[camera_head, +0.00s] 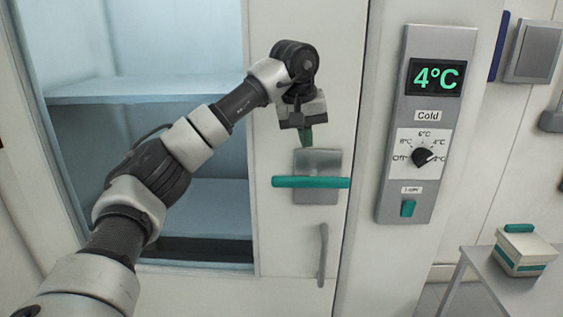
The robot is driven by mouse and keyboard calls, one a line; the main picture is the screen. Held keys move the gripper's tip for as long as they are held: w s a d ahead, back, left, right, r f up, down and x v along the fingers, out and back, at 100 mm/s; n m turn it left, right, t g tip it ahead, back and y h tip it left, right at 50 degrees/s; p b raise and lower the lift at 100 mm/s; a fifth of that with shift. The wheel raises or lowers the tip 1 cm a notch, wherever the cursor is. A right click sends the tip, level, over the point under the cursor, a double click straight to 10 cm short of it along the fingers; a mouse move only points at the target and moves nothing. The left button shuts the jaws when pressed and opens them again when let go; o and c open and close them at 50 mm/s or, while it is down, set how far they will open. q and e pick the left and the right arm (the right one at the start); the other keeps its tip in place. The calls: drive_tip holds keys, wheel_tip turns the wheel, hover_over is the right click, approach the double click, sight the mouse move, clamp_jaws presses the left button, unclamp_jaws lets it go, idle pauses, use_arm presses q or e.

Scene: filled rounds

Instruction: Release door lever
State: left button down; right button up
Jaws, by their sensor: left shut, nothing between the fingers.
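The door lever (311,182) is a teal horizontal bar on a grey plate (320,161), set in the white door (285,235). It lies about level. My left gripper (306,138) is shut and empty, pointing down just above the lever and in front of the plate's upper edge. A gap shows between its fingertips and the lever, so they look apart. My right gripper is not in view.
A grey curved handle (323,255) sits below the lever. To the right is a control panel (387,200) with a 4°C display, dial and teal switch. A white box (523,250) stands on a table (510,285) at lower right. Pale shelves (150,90) show behind my arm.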

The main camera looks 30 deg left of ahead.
sight(282, 176)
use_arm(q)
drive_tip(key=s+a+r+y, duration=0.2)
drive_tip(key=a+r, duration=0.2)
drive_tip(key=r, duration=0.1)
drive_tip(key=shift+s+a, duration=0.3)
drive_tip(key=shift+s, duration=0.05)
drive_tip(key=shift+w+f, duration=0.1)
drive_tip(key=p+x, duration=0.1)
drive_tip(key=x, duration=0.3)
drive_tip(key=p+x, duration=0.1)
drive_tip(key=x, duration=0.3)
drive_tip(key=s+p+x, duration=0.1)
drive_tip(key=x, duration=0.3)
drive_tip(key=shift+f, duration=1.1)
